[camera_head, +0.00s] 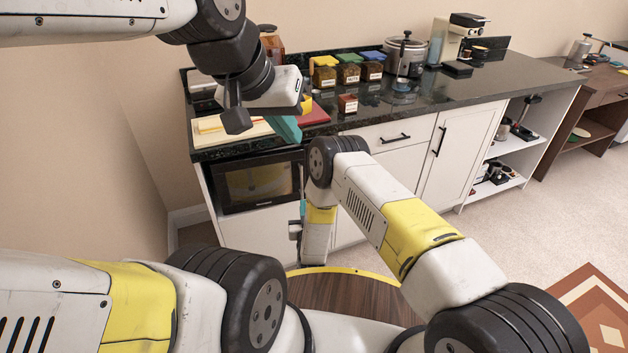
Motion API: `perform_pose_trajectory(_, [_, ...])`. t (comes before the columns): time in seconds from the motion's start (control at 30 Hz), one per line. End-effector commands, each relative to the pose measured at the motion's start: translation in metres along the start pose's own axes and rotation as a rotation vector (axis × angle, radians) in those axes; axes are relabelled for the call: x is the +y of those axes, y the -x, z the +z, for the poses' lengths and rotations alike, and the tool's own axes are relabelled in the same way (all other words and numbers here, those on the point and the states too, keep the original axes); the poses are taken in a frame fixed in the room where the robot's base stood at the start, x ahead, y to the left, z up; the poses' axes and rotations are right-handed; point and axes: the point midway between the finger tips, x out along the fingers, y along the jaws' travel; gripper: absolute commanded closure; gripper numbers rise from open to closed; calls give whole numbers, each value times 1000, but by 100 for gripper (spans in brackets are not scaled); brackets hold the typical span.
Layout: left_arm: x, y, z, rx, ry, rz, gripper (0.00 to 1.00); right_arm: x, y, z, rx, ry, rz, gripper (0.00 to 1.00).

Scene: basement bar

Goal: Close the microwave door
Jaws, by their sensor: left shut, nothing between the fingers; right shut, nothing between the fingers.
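The black microwave (258,206) is built into the white cabinet below the left end of the counter. Its dark-windowed door looks flush with the front, with no clear gap, though a slight opening would be hard to see. My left gripper (237,121) hangs shut and empty over the counter's left end, above the microwave in the picture. My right gripper (294,230) is shut and empty, low by the microwave's lower right corner. It is partly hidden by my own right arm, and I cannot tell whether it touches the cabinet.
The dark countertop (440,92) carries several labelled jars (348,74), a silver cooker (405,55) and a coffee machine (457,38). A cutting board (222,132) lies at the left end. Carpet at right is open.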

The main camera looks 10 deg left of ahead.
Motion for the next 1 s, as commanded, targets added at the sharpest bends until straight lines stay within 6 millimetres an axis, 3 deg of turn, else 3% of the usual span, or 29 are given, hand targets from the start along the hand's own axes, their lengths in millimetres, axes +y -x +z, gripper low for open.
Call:
perform_pose_trajectory(0.13, [0, 2, 8, 5, -4, -5, 100, -3, 14, 15, 25, 14, 0, 100])
perform_pose_trajectory(0.27, [-1, 2, 9, 5, -5, -6, 100, -3, 7, 15, 32, 15, 1, 100])
perform_pose_trajectory(0.7, [0, 2, 9, 5, -4, -5, 100, -2, -80, 12, 31, 15, 1, 100])
perform_pose_trajectory(1.0, [0, 2, 9, 5, -4, -5, 100, -3, -119, 12, 29, 14, 0, 100])
